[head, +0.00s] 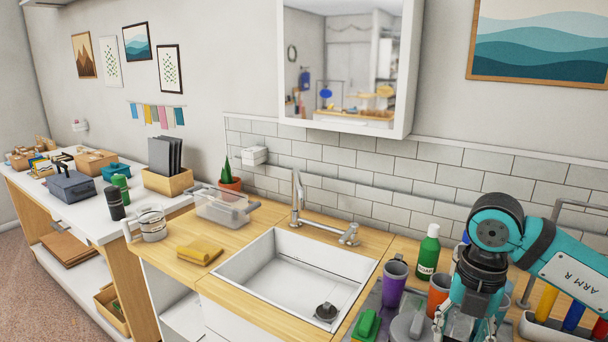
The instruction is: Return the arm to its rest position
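My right arm, marked "ARM R", comes in from the right edge in teal and dark grey, bent downward at the wrist. My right gripper (466,328) points down over the counter to the right of the sink, beside an orange cup (438,294). Its fingertips run into the bottom edge of the picture. Something pale or clear shows around the fingers, and I cannot tell whether it is held or lies behind. My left arm and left gripper are not in view.
A purple cup (395,283), a green bottle (428,254) and a green sponge-like item (367,325) crowd the gripper's left. A rack with coloured cylinders (545,301) stands right. The white sink (285,268) holds only a dark drain piece. A faucet (299,200) rises behind it.

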